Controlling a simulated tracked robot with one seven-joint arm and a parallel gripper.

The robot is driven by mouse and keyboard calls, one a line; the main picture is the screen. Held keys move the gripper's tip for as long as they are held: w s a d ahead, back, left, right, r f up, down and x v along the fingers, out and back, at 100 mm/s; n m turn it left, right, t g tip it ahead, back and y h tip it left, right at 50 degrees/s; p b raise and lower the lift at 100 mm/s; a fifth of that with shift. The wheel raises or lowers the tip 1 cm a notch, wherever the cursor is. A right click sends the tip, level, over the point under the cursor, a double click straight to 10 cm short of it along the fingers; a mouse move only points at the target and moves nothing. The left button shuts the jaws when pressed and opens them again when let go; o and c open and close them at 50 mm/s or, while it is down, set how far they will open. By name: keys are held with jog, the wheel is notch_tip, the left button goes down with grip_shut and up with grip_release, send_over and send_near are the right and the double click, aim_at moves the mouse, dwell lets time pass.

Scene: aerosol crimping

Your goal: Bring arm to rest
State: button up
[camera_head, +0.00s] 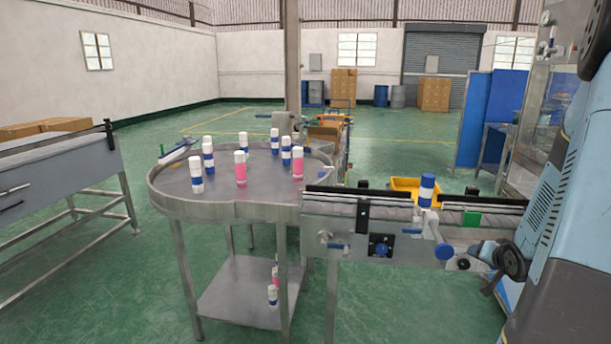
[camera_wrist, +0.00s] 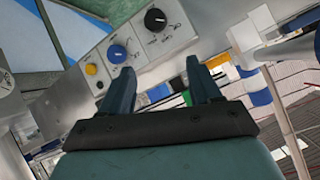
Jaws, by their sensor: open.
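My gripper (camera_wrist: 161,78) shows in the wrist view with its two dark fingers spread apart. Nothing sits between them. Behind the fingers is a tilted control panel (camera_wrist: 180,42) with a black knob (camera_wrist: 155,20), a blue knob (camera_wrist: 117,54) and a yellow button (camera_wrist: 91,69). I cannot tell how far the fingers are from it. In the head view, my light-blue arm (camera_head: 553,215) fills the right side; I cannot make out the gripper there.
A conveyor (camera_head: 335,207) carries a blue can (camera_head: 427,190), close to my arm. A round-edged steel table (camera_head: 215,199) holds several blue-and-white and pink cans (camera_head: 240,170). A yellow bin (camera_head: 404,185) is behind the conveyor. Green floor (camera_head: 400,310) is open in front.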

jog(key=s+a+r+n+g, duration=0.2)
jog(key=a+r, duration=0.5)
jog(key=r, duration=0.1)
jog(key=s+a+r+n+g, duration=0.1)
jog(key=s+a+r+n, duration=0.15)
jog(key=a+r, duration=0.5)
jog(key=s+a+r+n+g+y, duration=0.1)
jog(key=s+a+r, duration=0.2)
jog(key=s+a, duration=0.4)
jog(key=s+a+r+n+g+y, duration=0.1)
jog(key=s+a+r, duration=0.3)
jog(key=s+a, duration=0.3)
jog(key=shift+s+n+y, duration=0.3)
jog(key=shift+s+n, duration=0.05)
jog(key=shift+s, duration=0.45)
jog(key=shift+a, duration=0.1)
